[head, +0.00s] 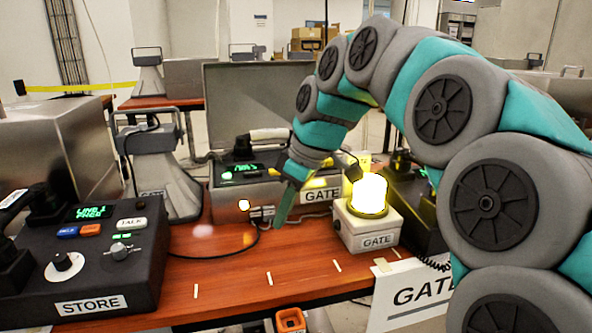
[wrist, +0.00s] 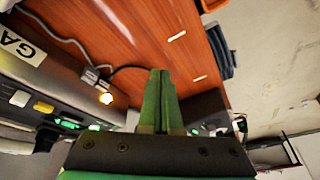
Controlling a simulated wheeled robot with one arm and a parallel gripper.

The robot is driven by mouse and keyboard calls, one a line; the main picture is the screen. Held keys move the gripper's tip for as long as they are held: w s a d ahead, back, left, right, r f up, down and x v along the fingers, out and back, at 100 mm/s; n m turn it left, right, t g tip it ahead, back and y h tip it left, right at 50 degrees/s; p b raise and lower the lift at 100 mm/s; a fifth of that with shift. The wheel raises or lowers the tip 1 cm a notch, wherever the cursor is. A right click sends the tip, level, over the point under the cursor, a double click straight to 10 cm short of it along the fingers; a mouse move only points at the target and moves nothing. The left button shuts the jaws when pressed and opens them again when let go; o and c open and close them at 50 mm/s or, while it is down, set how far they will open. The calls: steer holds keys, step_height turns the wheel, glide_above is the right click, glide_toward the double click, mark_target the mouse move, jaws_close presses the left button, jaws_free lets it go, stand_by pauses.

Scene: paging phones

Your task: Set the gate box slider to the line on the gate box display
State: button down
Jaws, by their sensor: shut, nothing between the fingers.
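The gate box (head: 228,200) is a grey case with its lid raised, at the middle of the table in the head view. Its small display (head: 243,169) glows green, too small to read surely. The arm hides part of its panel, and I cannot make out the slider. The wrist view shows the box's side (wrist: 60,75) at left, with white, yellow and green buttons (wrist: 43,106). My gripper (head: 279,222) points down in front of the box, above the table. In the wrist view its green fingers (wrist: 160,73) are together, empty, apart from the controls.
A small box marked GATE with a lit yellow lamp (head: 368,195) stands right of my gripper. The black STORE box (head: 90,260) is at left, and a grey horn speaker (head: 165,170) is behind it. Cables cross the table (head: 225,268); its front middle is clear.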

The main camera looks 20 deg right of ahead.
steer(key=w+d+r+n+t+y+b, duration=0.1)
steer(key=w+d+r+n+t, duration=0.2)
steer(key=w+d, duration=0.4)
steer(key=w+d+r+n+t+b, duration=0.1)
steer(key=w+d+r+n, duration=0.3)
steer(key=w, duration=0.5)
steer(key=d+x, duration=0.1)
steer(key=x, duration=0.8)
steer(key=shift+w+m+p, duration=0.35)
steer(key=shift+w+m, duration=0.05)
steer(key=shift+w+f, duration=0.1)
steer(key=shift+w+p, duration=0.3)
steer(key=shift+w, duration=0.15)
steer(key=shift+w+p, duration=0.35)
steer(key=shift+w, duration=0.6)
